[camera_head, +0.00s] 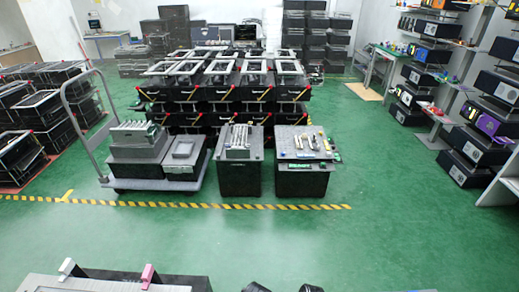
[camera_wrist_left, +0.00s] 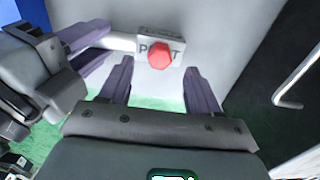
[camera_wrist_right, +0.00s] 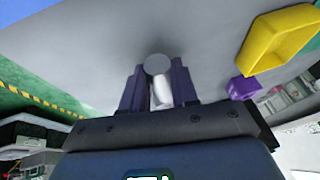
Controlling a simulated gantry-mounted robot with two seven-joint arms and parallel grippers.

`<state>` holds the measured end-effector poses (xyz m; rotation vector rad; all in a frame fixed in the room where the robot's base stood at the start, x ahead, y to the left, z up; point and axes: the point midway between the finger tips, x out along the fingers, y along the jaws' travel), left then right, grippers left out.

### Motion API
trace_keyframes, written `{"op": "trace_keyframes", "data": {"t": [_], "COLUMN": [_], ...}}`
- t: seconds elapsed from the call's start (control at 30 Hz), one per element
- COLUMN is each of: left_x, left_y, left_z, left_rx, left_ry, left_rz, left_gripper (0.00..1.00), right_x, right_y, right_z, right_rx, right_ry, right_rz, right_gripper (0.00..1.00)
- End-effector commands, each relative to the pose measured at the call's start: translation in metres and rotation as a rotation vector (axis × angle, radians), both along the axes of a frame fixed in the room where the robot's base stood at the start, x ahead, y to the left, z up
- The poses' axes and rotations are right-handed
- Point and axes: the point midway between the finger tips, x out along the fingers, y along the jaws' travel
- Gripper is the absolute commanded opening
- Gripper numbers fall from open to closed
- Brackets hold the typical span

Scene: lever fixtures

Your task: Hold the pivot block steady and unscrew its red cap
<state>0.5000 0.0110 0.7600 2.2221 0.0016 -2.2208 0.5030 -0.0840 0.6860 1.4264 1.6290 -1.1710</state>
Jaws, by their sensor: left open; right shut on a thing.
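The pivot block (camera_wrist_left: 145,44) is a pale block with partly covered dark lettering, in the upper middle of the left wrist view. Its red faceted cap (camera_wrist_left: 160,56) faces my left gripper. My left gripper (camera_wrist_left: 158,72) is open, its fingers apart on either side below the cap and not closed on it. My right gripper (camera_wrist_left: 92,38) is shut on a white rod (camera_wrist_left: 122,42) that reaches the block's left side. The head view does not show the block or cap clearly.
A grey panel (camera_wrist_left: 215,40) lies behind the block. A bent metal handle (camera_wrist_left: 290,100) stands to the right. In the right wrist view a yellow tray-like part (camera_wrist_right: 280,40) and a purple piece (camera_wrist_right: 243,88) are at right. White (camera_head: 67,267) and pink (camera_head: 148,273) levers show in the head view.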

Motion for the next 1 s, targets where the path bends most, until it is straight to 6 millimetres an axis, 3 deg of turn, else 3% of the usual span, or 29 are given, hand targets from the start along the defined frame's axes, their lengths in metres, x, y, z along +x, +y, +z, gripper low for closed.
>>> {"op": "trace_keyframes", "data": {"t": [0.27,0.47,0.8,1.0], "left_x": [-0.002,-0.002,0.0,-0.001], "left_y": [0.002,0.006,0.009,0.007], "left_z": [0.0,0.011,0.049,0.07], "left_rx": [0.008,0.029,0.044,0.031], "left_ry": [0.012,0.022,0.013,0.01], "left_rz": [0.154,0.52,1.237,1.508], "left_gripper": [0.62,0.62,0.62,0.62], "right_x": [0.0,0.0,0.0,0.0], "right_y": [0.0,0.0,0.0,0.0], "right_z": [0.0,0.0,0.0,0.0], "right_rx": [0.0,0.0,0.0,0.0], "right_ry": [0.0,0.0,0.0,0.0], "right_rz": [0.0,0.0,0.0,0.0], "right_gripper": [0.0,0.0,0.0,0.0]}}
